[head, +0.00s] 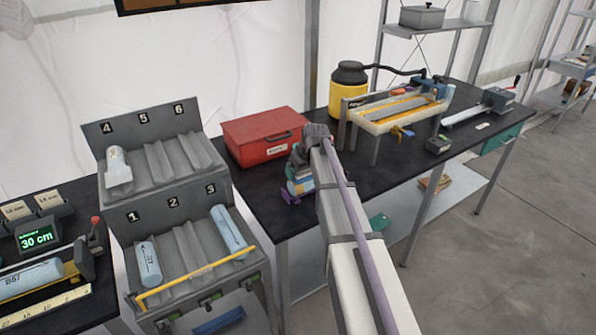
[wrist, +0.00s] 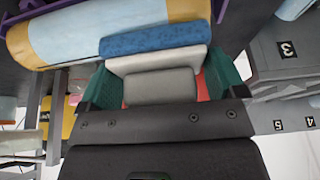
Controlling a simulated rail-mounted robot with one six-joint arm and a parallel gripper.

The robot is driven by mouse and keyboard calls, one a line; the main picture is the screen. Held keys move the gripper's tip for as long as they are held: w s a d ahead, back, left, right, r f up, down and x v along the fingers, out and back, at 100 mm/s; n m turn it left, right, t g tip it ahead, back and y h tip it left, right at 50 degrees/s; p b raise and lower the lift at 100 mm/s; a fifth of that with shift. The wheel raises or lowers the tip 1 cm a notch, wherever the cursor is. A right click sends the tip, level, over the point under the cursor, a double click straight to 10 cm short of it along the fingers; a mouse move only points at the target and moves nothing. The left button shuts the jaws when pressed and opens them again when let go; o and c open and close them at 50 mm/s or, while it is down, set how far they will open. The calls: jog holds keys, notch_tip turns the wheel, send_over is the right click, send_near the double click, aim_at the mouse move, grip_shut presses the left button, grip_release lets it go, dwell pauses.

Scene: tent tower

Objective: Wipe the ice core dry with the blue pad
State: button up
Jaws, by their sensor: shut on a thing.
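My gripper (wrist: 162,72) is shut on the grey grip block of the blue pad (wrist: 150,40), with a green finger at each side. The blue face of the pad lies against or just beside a pale blue ice core (wrist: 75,38) with tan bands; I cannot tell whether they touch. A purple cradle (wrist: 50,8) shows at the core's edge. In the head view the core (head: 301,186) and purple cradle (head: 290,198) sit at the black table's near left end, in front of the red case. My arm hides most of the gripper and pad there.
A numbered rack (head: 180,205) at left holds several pale cores, with a yellow bar (head: 195,278) across its front. A red case (head: 264,137) stands close behind my gripper. A yellow jug (head: 348,98) and a tray on legs (head: 400,112) stand farther right on the black table.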

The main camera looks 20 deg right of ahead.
jog(key=shift+w+d, duration=0.1)
jog(key=shift+d, duration=0.6)
jog(key=shift+d, duration=0.1)
jog(key=shift+w+d, duration=0.2)
jog(key=shift+d, duration=0.75)
jog(key=shift+w+d, duration=0.15)
jog(key=shift+d, duration=0.75)
jog(key=shift+d, duration=0.15)
jog(key=shift+w+d, duration=0.2)
jog(key=shift+d, duration=0.7)
jog(key=shift+w+d, duration=0.15)
jog(key=shift+d, duration=0.75)
jog(key=shift+d, duration=0.15)
jog(key=shift+w+d, duration=0.15)
jog(key=shift+d, duration=0.8)
jog(key=shift+w+d, duration=0.15)
jog(key=shift+d, duration=0.75)
